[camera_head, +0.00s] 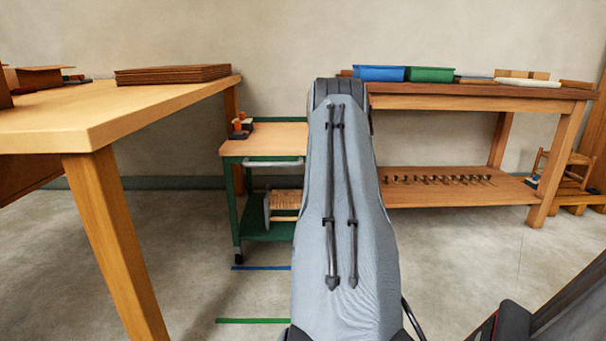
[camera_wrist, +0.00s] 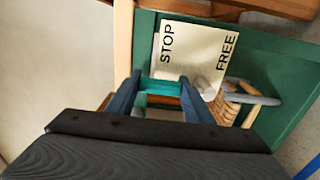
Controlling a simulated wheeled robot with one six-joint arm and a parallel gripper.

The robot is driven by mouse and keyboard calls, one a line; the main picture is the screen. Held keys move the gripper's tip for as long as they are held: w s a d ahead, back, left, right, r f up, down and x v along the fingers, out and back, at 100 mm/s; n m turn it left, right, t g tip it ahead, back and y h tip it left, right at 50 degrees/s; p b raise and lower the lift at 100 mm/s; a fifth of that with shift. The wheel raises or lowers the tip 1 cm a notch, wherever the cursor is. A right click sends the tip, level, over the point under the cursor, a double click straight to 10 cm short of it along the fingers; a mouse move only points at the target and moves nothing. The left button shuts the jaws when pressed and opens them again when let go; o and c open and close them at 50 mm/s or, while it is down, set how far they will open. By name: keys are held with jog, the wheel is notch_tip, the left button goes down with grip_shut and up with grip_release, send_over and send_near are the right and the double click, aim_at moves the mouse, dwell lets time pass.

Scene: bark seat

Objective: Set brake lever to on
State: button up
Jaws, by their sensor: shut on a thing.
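In the wrist view, a cream plate (camera_wrist: 196,52) marked STOP on the left and FREE on the right is fixed to a green panel (camera_wrist: 275,70). My gripper (camera_wrist: 161,86), with two dark blue fingers, is shut on a teal bar (camera_wrist: 160,88), which appears to be the brake lever. The bar lies below the word STOP, left of FREE. A pale rounded part (camera_wrist: 203,86) sits at the plate's lower edge, and its link to the bar is unclear. In the head view my arm hides the gripper and lever.
A green cart (camera_head: 232,195) with a wooden top stands left of my arm. A wooden table (camera_head: 100,115) is at the left and a workbench (camera_head: 480,100) with blue and green trays at the right. Blue (camera_head: 262,268) and green (camera_head: 250,321) lines mark the floor.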

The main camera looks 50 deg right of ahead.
dwell(0.5)
jog(key=o, duration=1.5)
jog(key=shift+a, duration=0.1)
jog(key=p+v, duration=0.2)
jog(key=v, duration=0.5)
jog(key=shift+s+a+p, duration=0.2)
jog(key=shift+a+p, duration=0.05)
jog(key=shift+p, duration=0.1)
